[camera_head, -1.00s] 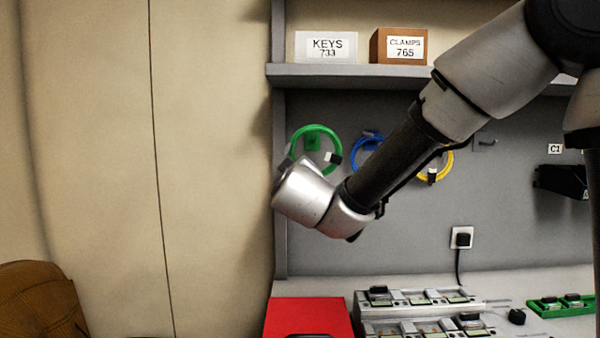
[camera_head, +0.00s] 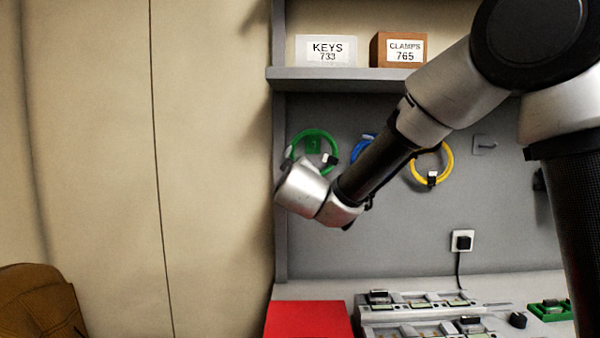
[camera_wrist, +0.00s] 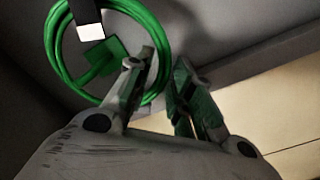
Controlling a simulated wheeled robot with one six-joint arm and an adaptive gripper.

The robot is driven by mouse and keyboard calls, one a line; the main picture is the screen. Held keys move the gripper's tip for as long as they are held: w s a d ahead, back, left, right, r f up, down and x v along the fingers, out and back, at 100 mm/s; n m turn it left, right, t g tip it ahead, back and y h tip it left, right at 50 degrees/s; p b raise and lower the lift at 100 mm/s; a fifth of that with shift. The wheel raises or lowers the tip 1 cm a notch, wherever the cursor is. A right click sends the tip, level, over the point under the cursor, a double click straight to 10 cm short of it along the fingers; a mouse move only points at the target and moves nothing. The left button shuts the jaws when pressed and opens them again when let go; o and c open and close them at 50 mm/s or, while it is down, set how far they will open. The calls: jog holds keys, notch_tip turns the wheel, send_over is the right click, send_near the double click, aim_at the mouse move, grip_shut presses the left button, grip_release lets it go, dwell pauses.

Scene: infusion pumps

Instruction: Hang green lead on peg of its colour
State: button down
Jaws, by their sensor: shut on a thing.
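The green lead (camera_head: 315,131) is a coiled ring with a black and white plug, up against the grey back panel at the left. In the wrist view the green coil (camera_wrist: 151,22) fills the upper left, with a green peg plate (camera_wrist: 103,58) seen through the ring. My gripper (camera_wrist: 164,64) is shut on the coil's right side. Something dark green shows beside the right finger. In the head view my wrist hides the fingers and the coil's lower part. I cannot tell whether the coil rests on the peg.
A blue coil (camera_head: 360,149), partly behind my arm, and a yellow coil (camera_head: 449,165) hang to the right. A bare grey peg (camera_head: 485,143) is farther right. The shelf (camera_head: 350,80) runs above. A red box (camera_head: 308,318) and pump racks (camera_head: 420,325) stand below.

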jog(key=shift+w+f, duration=0.6)
jog(key=shift+f, duration=0.35)
jog(key=c, duration=1.2)
grip_release()
jog(key=shift+o, duration=0.2)
jog(key=s, duration=1.2)
